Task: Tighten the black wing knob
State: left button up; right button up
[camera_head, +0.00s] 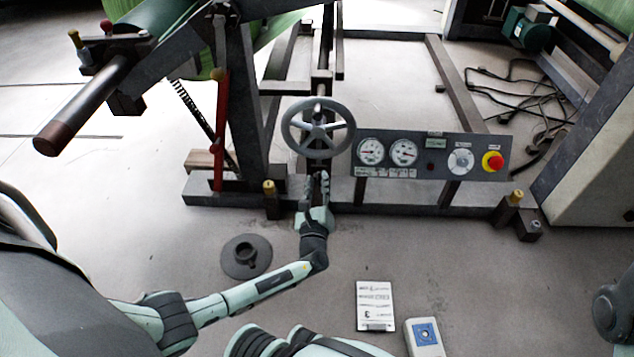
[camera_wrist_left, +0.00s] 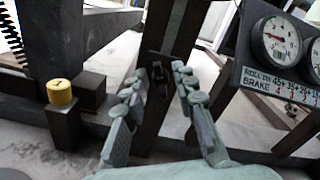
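My left gripper (camera_head: 319,186) reaches up to the dark post under the grey handwheel (camera_head: 318,128). In the left wrist view, its two ridged fingers (camera_wrist_left: 161,72) stand apart. A small black part (camera_wrist_left: 157,70), which looks like the wing knob, sits on the dark post (camera_wrist_left: 170,50) just beyond and between the fingertips. Its wings are hard to make out, and I cannot tell whether a fingertip touches it. In the head view the knob is hidden behind my gripper. My right gripper is not in view.
A gauge panel (camera_head: 432,157) with a red emergency button (camera_head: 492,161) stands right of the handwheel. A yellow-topped post (camera_wrist_left: 60,93) stands left of the gripper. A red lever (camera_head: 220,130) is further left. A black round base (camera_head: 246,257) and a clipboard (camera_head: 375,305) lie on the floor.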

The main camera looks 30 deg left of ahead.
pick_arm(q)
grip_shut()
jog(key=shift+m, duration=0.9)
jog(key=shift+o, duration=1.7)
grip_release()
